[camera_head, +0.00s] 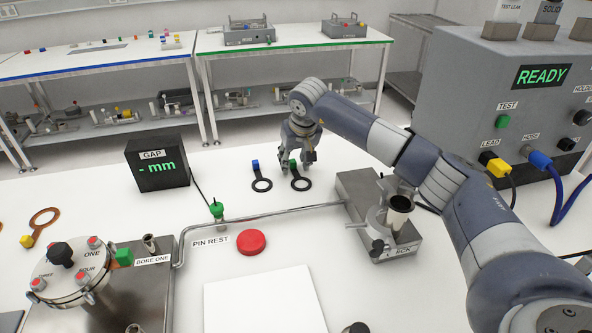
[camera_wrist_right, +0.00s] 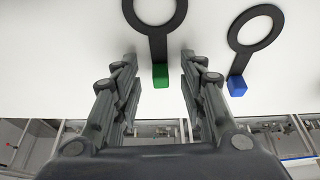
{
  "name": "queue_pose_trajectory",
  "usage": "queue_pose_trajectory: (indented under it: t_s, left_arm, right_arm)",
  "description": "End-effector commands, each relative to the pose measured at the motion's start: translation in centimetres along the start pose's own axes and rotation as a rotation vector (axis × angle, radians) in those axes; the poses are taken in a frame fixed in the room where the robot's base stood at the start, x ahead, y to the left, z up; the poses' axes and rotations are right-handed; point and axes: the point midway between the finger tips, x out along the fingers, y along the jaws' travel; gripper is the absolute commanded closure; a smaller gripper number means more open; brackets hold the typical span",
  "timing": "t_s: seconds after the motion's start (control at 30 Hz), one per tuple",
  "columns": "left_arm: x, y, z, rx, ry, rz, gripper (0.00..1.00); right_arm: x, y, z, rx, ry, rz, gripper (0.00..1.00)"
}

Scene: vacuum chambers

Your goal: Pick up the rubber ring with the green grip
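The rubber ring with the green grip (camera_head: 301,183) lies on the white table, a black ring with a short handle ending in a green block. In the right wrist view its green grip (camera_wrist_right: 161,76) sits between the two fingers of my right gripper (camera_wrist_right: 158,68), with space on both sides. My right gripper (camera_head: 299,168) is open and reaches down at the grip from the far side; contact is not visible. A similar black ring with a blue grip (camera_head: 261,184) lies just to the left, and also shows in the wrist view (camera_wrist_right: 238,84). My left gripper is not in view.
A GAP display (camera_head: 157,163) stands left of the rings. A grey metal block (camera_head: 352,190) with a cylinder stands to the right, with a pipe (camera_head: 270,213) running left from it. A red button (camera_head: 251,242) and white plate (camera_head: 262,303) are nearer. A READY console (camera_head: 480,110) stands right.

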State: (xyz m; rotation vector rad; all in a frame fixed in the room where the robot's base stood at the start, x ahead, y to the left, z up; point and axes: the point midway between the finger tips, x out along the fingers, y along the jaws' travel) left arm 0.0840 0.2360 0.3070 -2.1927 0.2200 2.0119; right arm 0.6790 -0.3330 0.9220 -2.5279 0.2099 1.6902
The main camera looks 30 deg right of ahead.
Motion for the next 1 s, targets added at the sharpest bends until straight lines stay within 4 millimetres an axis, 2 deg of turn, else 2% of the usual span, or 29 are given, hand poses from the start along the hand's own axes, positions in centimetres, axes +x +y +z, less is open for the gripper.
queue_pose_trajectory:
  t_s: [0.27,0.3,0.43,0.47,0.8,1.0]
  left_arm:
    - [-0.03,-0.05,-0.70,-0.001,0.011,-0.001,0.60]
    - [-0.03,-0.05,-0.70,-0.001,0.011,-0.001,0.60]
    - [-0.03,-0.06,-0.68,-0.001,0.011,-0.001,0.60]
    - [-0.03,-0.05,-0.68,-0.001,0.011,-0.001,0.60]
    - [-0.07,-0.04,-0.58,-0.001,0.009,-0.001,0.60]
    - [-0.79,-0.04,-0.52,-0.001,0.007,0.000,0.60]
  right_arm:
    - [0.48,0.00,-0.01,-0.001,0.001,0.000,0.62]
    - [0.48,0.01,-0.01,-0.001,0.001,0.000,0.66]
    - [0.47,0.01,0.00,-0.001,0.001,0.000,0.96]
    - [0.47,0.01,0.00,-0.001,0.001,0.000,1.00]
    - [0.41,0.03,-0.02,0.000,0.001,0.001,1.00]
    - [-0.44,0.03,-0.39,0.000,0.001,0.000,1.00]
